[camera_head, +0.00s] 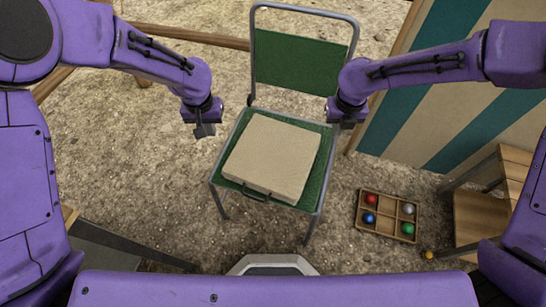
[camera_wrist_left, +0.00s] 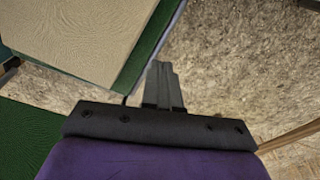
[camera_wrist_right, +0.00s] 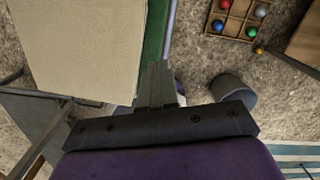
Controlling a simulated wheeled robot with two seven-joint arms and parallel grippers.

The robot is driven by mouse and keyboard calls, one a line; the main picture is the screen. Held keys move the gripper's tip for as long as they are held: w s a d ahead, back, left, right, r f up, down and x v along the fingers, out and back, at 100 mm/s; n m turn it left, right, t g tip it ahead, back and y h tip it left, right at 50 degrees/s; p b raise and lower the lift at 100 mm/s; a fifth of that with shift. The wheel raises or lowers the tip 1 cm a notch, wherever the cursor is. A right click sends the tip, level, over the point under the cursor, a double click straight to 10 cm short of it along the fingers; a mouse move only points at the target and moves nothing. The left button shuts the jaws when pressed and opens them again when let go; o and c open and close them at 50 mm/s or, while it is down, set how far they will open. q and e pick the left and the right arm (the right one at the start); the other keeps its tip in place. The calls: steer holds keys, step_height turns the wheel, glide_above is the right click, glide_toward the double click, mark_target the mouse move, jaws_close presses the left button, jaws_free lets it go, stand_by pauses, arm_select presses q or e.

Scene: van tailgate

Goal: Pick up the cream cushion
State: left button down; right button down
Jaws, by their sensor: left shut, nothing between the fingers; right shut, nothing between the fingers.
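The cream cushion (camera_head: 272,157) is a thick square pad lying flat on the green seat of a folding chair (camera_head: 229,189). A dark handle shows at its near edge. It also fills the upper left of the left wrist view (camera_wrist_left: 80,35) and of the right wrist view (camera_wrist_right: 80,45). My left gripper (camera_head: 204,131) is shut and empty, off the left side of the seat and apart from the cushion. My right gripper (camera_head: 335,122) is shut and empty by the seat's far right corner, beside the cushion. Its fingertips in the head view are partly hidden by the wrist.
The chair's green backrest (camera_head: 298,62) stands behind the cushion in a grey metal frame. A wooden divided tray (camera_head: 388,217) with several coloured balls lies on the gravel at right, near a wooden stool (camera_head: 480,217). A striped panel (camera_head: 450,120) stands at right.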

arm_select(q)
steer(key=shift+f, duration=0.1)
arm_select(e)
steer(key=shift+f, duration=0.15)
